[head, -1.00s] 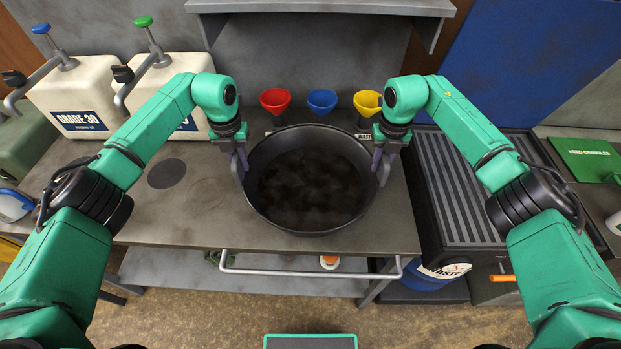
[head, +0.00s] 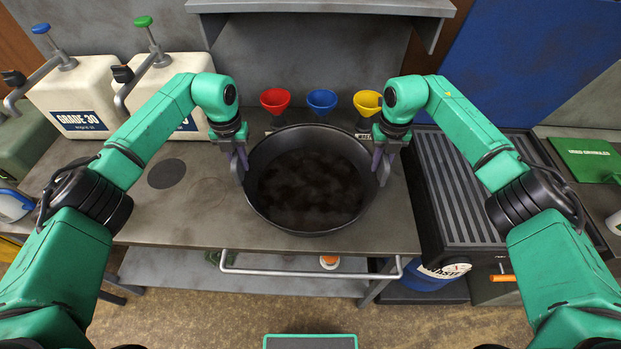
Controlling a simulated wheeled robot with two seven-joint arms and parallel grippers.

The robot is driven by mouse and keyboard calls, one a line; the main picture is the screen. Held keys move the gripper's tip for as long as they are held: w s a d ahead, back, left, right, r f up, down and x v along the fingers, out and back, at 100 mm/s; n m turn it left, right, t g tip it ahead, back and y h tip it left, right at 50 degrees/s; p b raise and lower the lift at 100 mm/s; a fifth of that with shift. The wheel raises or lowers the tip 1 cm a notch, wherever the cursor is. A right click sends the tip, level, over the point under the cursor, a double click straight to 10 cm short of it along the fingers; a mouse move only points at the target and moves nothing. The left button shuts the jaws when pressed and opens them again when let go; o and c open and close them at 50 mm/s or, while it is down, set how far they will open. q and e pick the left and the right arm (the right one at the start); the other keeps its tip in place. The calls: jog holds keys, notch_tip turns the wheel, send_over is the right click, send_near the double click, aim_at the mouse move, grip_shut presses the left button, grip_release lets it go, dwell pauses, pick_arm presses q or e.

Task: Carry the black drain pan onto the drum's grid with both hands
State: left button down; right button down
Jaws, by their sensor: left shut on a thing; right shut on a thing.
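The round black drain pan (head: 310,190) is over the grey bench between my two arms, with dark liquid or residue in its bottom. I cannot tell whether it rests on the bench or hangs just above it. My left gripper (head: 240,163) is shut on the pan's left side handle. My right gripper (head: 382,163) is shut on the pan's right side handle. The handles are partly hidden by the fingers. The drum's slatted grid (head: 470,190), in a black tray, lies to the right of the bench. The blue waste drum (head: 432,274) shows below it.
Red (head: 275,99), blue (head: 322,101) and yellow (head: 368,102) funnels stand behind the pan. White oil containers (head: 75,95) stand at the back left. A rail (head: 310,272) runs along the bench front. A green-lidded box (head: 588,158) is at the far right. The bench left of the pan is mostly clear.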

pick_arm(q)
jog(key=shift+r, duration=0.1)
pick_arm(e)
jog(key=shift+r, duration=0.1)
